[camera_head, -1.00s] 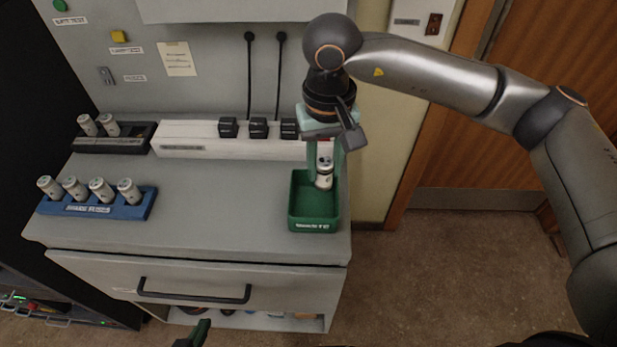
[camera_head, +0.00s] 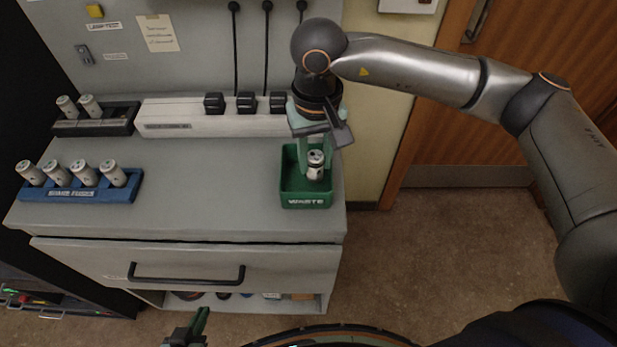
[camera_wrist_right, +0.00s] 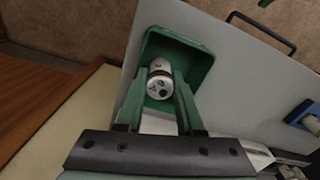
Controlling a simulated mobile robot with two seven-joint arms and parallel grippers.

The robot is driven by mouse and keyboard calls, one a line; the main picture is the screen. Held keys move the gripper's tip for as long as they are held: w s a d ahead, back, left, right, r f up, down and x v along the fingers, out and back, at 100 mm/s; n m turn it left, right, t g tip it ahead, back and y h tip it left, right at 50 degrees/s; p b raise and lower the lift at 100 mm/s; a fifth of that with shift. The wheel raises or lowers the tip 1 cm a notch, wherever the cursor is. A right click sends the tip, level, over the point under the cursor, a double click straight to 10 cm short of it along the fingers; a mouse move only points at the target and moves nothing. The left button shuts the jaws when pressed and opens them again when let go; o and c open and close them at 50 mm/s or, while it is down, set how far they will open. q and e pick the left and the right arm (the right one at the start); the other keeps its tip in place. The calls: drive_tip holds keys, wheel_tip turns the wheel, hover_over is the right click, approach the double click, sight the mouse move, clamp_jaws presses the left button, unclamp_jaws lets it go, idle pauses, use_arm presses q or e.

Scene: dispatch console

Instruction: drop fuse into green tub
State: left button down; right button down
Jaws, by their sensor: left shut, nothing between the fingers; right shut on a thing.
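A white cylindrical fuse (camera_head: 316,165) with a dark-marked end is held in my right gripper (camera_head: 314,160), whose fingers are shut on it. The fuse is over or inside the green tub (camera_head: 306,203), labelled WASTE, at the right end of the counter. In the right wrist view the fuse (camera_wrist_right: 160,82) shows between the green fingers (camera_wrist_right: 160,95), with the tub's wall (camera_wrist_right: 196,62) around it. I cannot tell whether the fuse touches the tub's floor. My left gripper (camera_head: 198,330) is shut and empty, low in front of the drawer.
A blue rack (camera_head: 80,194) with several fuses stands at the left of the counter. A dark rack (camera_head: 95,125) with two fuses is behind it. A white strip with black plugs (camera_head: 215,118) runs along the back. The counter's middle is clear. A drawer handle (camera_head: 187,280) juts out below.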

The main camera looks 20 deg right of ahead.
drive_tip(key=shift+c, duration=2.3)
unclamp_jaws()
wheel_tip(320, 180, up, 13)
drive_tip(key=b, duration=0.1)
drive_tip(key=shift+f+b, duration=0.2)
drive_tip(key=shift+b, duration=0.1)
